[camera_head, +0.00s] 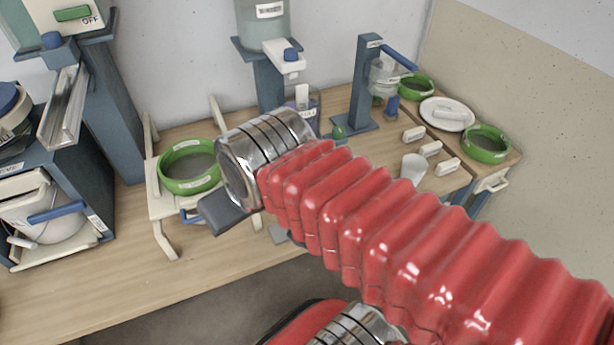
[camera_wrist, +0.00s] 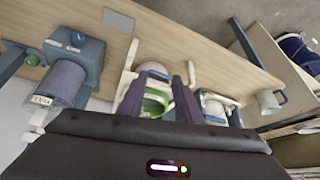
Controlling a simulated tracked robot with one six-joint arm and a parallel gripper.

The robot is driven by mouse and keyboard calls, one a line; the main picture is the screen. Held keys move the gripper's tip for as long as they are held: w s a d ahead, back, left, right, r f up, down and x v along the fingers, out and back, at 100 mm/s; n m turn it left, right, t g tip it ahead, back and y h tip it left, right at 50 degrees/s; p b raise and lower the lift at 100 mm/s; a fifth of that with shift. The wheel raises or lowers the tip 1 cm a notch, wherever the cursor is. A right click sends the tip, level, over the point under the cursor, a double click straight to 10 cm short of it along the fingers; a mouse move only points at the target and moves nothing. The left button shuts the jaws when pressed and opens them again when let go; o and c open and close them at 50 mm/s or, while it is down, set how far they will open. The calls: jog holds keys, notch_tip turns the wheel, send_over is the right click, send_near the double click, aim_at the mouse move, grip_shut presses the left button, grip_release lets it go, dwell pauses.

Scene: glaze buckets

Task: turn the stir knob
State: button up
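No label I can read marks the stir knob, so I cannot tell which knob it is. My gripper (camera_wrist: 160,82) is open; nothing shows gripped. A green-rimmed bucket (camera_wrist: 156,101) appears beyond its fingers.
A green-rimmed bucket (camera_head: 189,167) stands in a cream frame left of my gripper. White blocks (camera_head: 431,149), a white cup (camera_head: 413,168) and a plate (camera_head: 447,114) are to the right. The wooden bench (camera_head: 120,285) is clear at the front left.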

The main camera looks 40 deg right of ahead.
jog(key=shift+w, duration=0.2)
jog(key=shift+o, duration=0.5)
jog(key=o, duration=0.3)
jog(key=shift+w+d, duration=0.2)
jog(key=shift+d, duration=0.05)
jog(key=shift+o, duration=0.5)
jog(key=w+d+f, duration=0.2)
jog(key=d, duration=0.4)
jog(key=w+d+f+m+g, duration=0.1)
jog(key=w+d+f, duration=0.1)
jog(key=d, duration=0.4)
jog(key=shift+w+f+m, duration=0.2)
jog(key=shift+w+m, duration=0.1)
jog(key=shift+w, duration=0.55)
jog(key=d+f+m, duration=0.1)
jog(key=d+f, duration=0.2)
jog(key=d, duration=0.5)
jog(key=s+d+f, duration=0.1)
jog(key=d+f, duration=0.2)
jog(key=d, duration=0.5)
jog(key=shift+f+m, duration=0.15)
jog(key=shift+m, duration=0.25)
jog(key=shift+a+x, duration=0.15)
jog(key=shift+x, duration=3.3)
jog(key=shift+a+x, duration=0.1)
jog(key=shift+x, duration=3.35)
